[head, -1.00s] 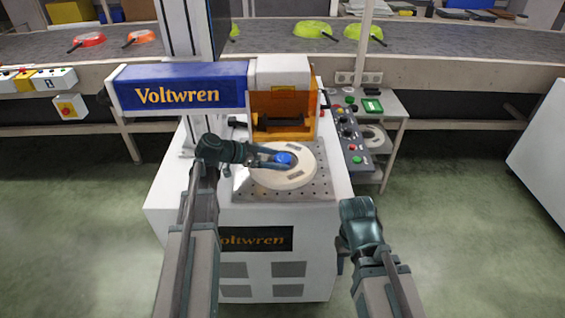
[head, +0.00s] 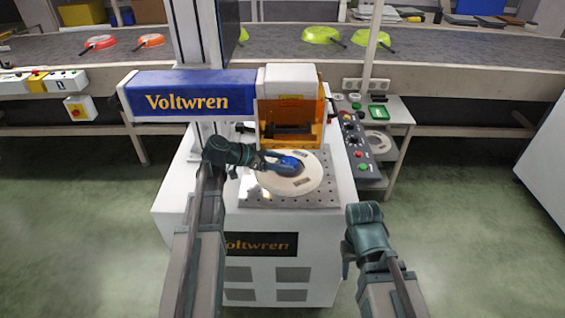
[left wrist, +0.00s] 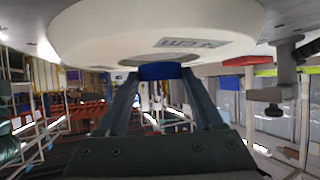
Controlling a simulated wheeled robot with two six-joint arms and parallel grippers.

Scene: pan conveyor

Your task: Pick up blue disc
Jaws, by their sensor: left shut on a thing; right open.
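The blue disc (head: 289,162) is at the middle of a round cream plate (head: 308,185) on the Voltwren machine's perforated bed. My left gripper (head: 280,163) reaches in from the left and is shut on the disc. The left wrist view shows the blue disc (left wrist: 160,71) between the two fingertips, close to the cream plate (left wrist: 120,38). I cannot tell whether the disc is clear of the plate. My right gripper (head: 347,262) is open, low in front of the machine's right side, away from the disc; its fingers are mostly hidden.
An orange guard (head: 290,128) and the blue Voltwren arm (head: 190,95) stand behind the plate. A control panel (head: 357,140) is to the right. A conveyor (head: 270,45) with several coloured pans crosses the back. Floor at the right is clear.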

